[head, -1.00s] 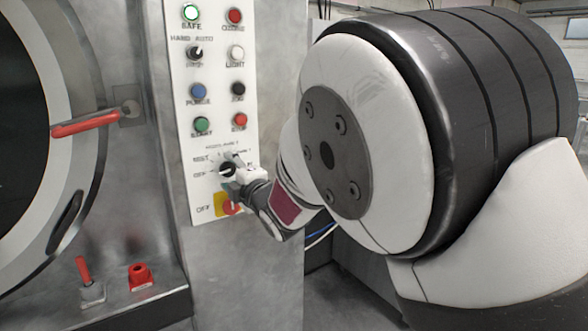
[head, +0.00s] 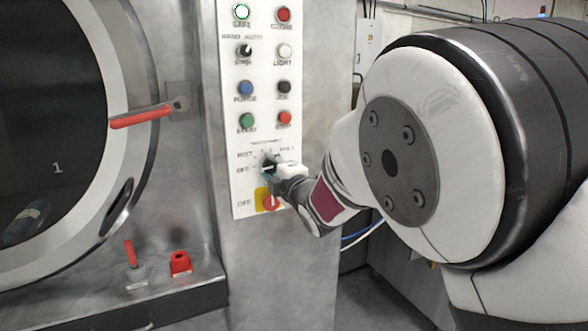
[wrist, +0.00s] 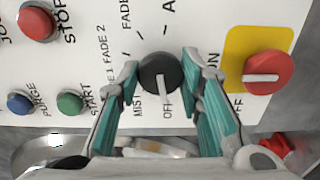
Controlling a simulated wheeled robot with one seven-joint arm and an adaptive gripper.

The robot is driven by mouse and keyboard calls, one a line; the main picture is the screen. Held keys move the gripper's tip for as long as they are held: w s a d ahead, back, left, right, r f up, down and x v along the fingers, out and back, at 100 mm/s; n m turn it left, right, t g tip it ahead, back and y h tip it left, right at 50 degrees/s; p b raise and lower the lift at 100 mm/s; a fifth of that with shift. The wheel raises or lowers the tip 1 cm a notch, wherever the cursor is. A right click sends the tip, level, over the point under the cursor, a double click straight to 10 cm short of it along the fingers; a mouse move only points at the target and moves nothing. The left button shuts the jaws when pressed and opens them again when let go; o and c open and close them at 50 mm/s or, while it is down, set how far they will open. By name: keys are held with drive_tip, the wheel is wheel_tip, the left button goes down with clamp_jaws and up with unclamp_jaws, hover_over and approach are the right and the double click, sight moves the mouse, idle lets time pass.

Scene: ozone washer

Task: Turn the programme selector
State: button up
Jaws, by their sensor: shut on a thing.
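The programme selector (wrist: 160,72) is a round black knob on the white control panel, with labels such as MIST, OFF and FADE around it. Its pale pointer line faces the OFF label in the wrist view. My gripper (wrist: 160,80) has its two teal-padded fingers on either side of the knob and is shut on it. In the head view my gripper (head: 277,170) is at the low part of the panel (head: 233,195) and hides most of the knob.
A red rotary switch on a yellow plate (head: 264,196) sits just below the selector. Several buttons and a HAND/AUTO switch (head: 244,50) are above. To the left are the round door (head: 120,60), its red handle (head: 142,115) and a small red lever (head: 130,253).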

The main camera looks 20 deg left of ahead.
drive_tip(key=shift+f, duration=0.1)
drive_tip(key=m+b, duration=0.4)
drive_tip(key=shift+w+f, duration=0.1)
drive_tip(key=m+b, duration=0.3)
drive_tip(key=shift+m, duration=0.4)
drive_tip(key=m+b, duration=0.4)
drive_tip(key=shift+m+b, duration=1.1)
drive_tip(key=shift+m, duration=0.6)
drive_tip(key=o, duration=1.2)
drive_tip(key=shift+c, duration=0.2)
